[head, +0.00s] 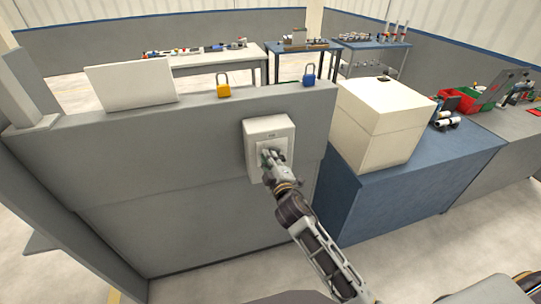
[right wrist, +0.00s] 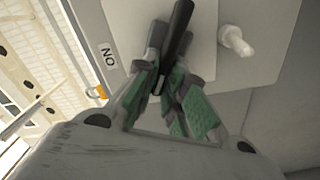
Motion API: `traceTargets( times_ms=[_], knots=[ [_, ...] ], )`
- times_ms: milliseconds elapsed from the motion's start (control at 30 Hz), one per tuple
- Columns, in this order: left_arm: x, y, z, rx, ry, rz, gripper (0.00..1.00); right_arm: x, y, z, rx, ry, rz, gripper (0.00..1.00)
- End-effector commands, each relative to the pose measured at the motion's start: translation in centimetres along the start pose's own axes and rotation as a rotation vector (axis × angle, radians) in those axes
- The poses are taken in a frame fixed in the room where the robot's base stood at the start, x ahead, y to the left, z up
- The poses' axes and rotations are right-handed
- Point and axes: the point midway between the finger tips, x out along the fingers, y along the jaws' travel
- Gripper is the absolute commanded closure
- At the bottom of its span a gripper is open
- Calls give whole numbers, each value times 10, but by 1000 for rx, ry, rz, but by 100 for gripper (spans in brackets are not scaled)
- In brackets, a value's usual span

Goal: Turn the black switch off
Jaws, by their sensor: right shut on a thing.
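A pale switch box (head: 254,128) is mounted on the grey wall panel. In the right wrist view its plate (right wrist: 205,75) fills the upper middle. The black switch (right wrist: 181,25) is a dark lever that sticks out from the plate. My right gripper (right wrist: 166,82) is shut on the black switch, with its green-padded fingers around the lever's lower part. In the head view my right gripper (head: 268,157) is at the front of the box and hides the lever. A label (right wrist: 108,54) reading ON, rotated, is at the plate's left. My left gripper is not in view.
A white knob (right wrist: 236,41) sticks out right of the lever. A yellow padlock (head: 223,90) and a blue padlock (head: 309,79) stand on the panel's top edge. A large white box (head: 375,130) on a blue table (head: 415,185) is close on the right.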

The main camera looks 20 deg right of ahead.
Motion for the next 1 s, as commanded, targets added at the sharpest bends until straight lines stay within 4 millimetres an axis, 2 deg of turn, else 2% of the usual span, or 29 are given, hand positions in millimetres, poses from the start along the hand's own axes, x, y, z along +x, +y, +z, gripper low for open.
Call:
traceTargets(
  times_ms=[300, 500, 1000],
  knots=[
    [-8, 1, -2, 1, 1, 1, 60, 0, -7, 0, -286, 1, -1, 100],
    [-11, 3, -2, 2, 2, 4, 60, 0, -11, 2, -410, 0, -2, 100],
    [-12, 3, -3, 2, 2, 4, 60, 0, -14, 4, -498, 1, -2, 100]
  ],
)
